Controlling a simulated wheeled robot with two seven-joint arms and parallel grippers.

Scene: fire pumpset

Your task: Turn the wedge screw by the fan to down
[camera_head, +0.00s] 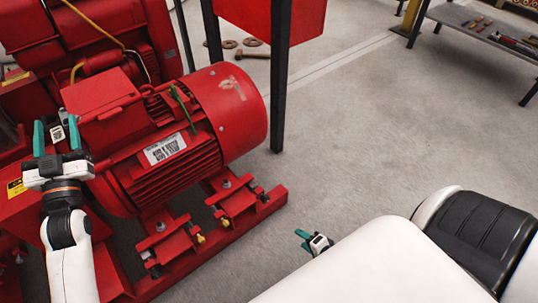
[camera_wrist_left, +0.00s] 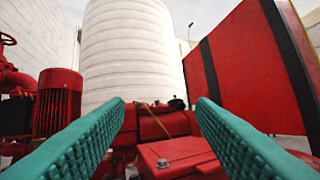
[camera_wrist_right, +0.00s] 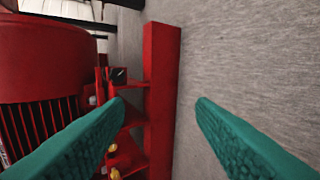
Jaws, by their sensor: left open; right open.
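The red motor with its rounded fan cover (camera_head: 243,105) stands on a red base frame. At the fan end, a small red bracket (camera_head: 238,203) carries a dark screw-like part (camera_head: 259,191); brass-coloured bolts (camera_head: 225,222) show beside it. In the right wrist view, a dark part (camera_wrist_right: 119,75) sits on the bracket, but its turn position is too small to tell. My right gripper (camera_head: 304,239) is open and empty, to the right of the base and apart from it. My left gripper (camera_head: 56,138) is open and empty near the motor's left end.
The red base rail (camera_wrist_right: 161,90) rises beside the bracket in the right wrist view, with free concrete floor to its right. A dark post (camera_head: 281,80) stands behind the motor. A workbench (camera_head: 480,30) with tools is at the top right.

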